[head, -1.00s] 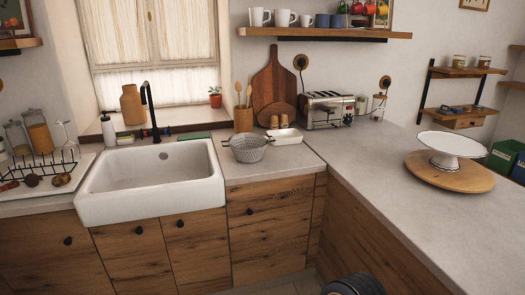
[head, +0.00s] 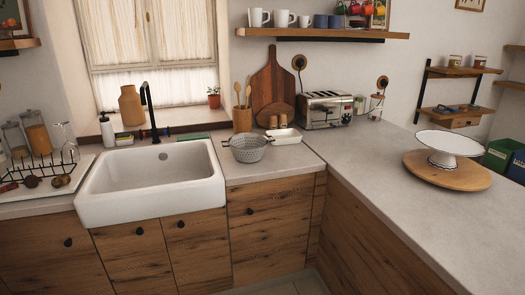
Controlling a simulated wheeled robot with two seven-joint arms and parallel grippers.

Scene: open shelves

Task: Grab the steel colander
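The steel colander (head: 248,149) is a small grey perforated bowl with side handles. It stands upright on the counter just right of the white sink, near the counter's front edge. Neither of my grippers shows in the head view, so nothing of mine is seen touching the colander.
The white sink (head: 150,184) is left of the colander. A white dish (head: 285,137) is close on its right, with a utensil holder (head: 242,119) and cutting boards (head: 273,80) behind. A toaster (head: 324,109) stands further right. The right counter (head: 365,160) is largely clear before the cake stand (head: 448,146).

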